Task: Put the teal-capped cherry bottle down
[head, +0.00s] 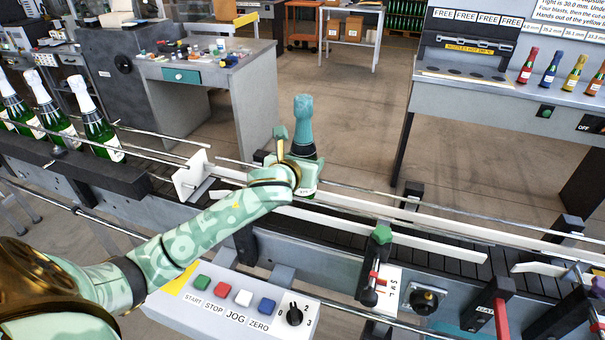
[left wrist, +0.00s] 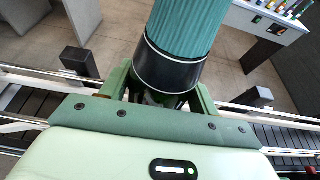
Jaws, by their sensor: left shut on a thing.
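The teal-capped bottle (head: 304,124) stands upright above the conveyor (head: 345,213) in the head view, its lower part partly hidden by my arm. My left gripper (head: 290,165) is shut on it below the teal cap. In the left wrist view the teal capsule with its dark band (left wrist: 178,62) rises between the fingers of my left gripper (left wrist: 160,98). I cannot tell whether the bottle's base touches the belt. My right gripper does not show.
White-foiled green bottles (head: 97,125) line the conveyor at left, behind a white gate plate (head: 190,174). Guide rails (head: 400,210) run along the belt. A control box (head: 235,303) sits in front. A bench with small foiled bottles (head: 550,68) stands at back right.

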